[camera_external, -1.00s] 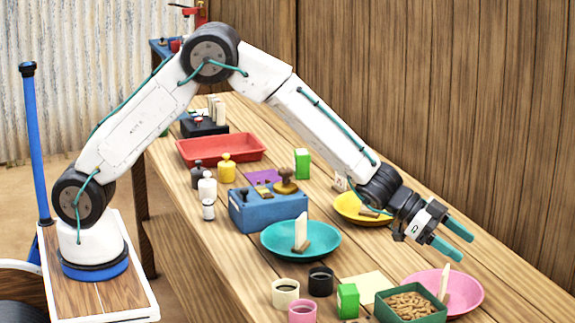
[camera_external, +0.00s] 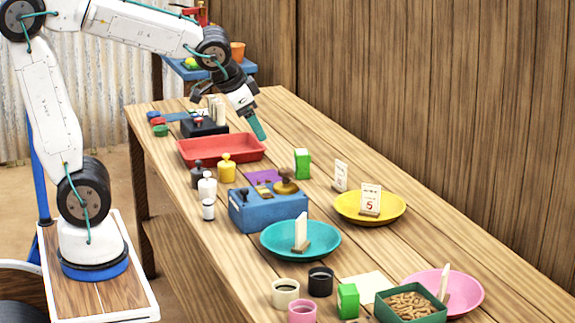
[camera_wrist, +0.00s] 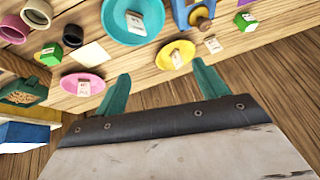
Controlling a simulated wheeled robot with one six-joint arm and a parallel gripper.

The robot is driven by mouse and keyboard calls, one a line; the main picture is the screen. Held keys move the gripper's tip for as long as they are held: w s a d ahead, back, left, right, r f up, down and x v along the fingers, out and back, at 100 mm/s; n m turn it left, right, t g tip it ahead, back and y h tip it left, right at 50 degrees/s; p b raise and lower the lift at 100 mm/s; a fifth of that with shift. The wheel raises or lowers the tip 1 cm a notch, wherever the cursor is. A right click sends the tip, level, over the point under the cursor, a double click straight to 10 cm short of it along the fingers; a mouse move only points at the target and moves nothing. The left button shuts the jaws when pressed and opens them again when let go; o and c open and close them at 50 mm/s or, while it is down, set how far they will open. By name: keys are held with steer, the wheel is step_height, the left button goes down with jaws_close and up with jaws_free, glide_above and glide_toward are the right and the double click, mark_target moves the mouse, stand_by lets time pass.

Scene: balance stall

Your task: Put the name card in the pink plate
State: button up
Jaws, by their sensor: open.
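The pink plate (camera_external: 470,302) stands at the front right, with a card on a small holder (camera_external: 444,283) in it; the wrist view also shows the plate (camera_wrist: 67,84). A small white card (camera_external: 341,176) stands on the table behind the yellow plate (camera_external: 390,216); it also appears in the wrist view (camera_wrist: 213,45). Another card, marked 5 (camera_external: 370,198), stands in the yellow plate. I cannot tell for sure which is the name card. My gripper (camera_external: 257,128) is open and empty, pointing down near the red tray's far end, well away from the cards. Its fingers straddle empty space in the wrist view (camera_wrist: 161,70).
A teal plate (camera_external: 272,245) with another card stands mid-table. A green box of pellets (camera_external: 393,317) partly hides the pink plate. A red tray (camera_external: 190,153), blue box (camera_external: 262,214) and several cups and bottles crowd the left side. A wooden wall (camera_external: 430,100) stands behind.

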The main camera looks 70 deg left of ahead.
steer(key=s+f+g, duration=0.1)
steer(key=s+g, duration=0.1)
steer(key=s, duration=0.8)
steer(key=s+a+f+n+g+h, duration=0.1)
steer(key=s+f+g, duration=0.1)
steer(key=s, duration=0.9)
steer(key=shift+s+f+h, duration=0.2)
steer(key=shift+f+h, duration=0.05)
steer(key=shift+h, duration=0.05)
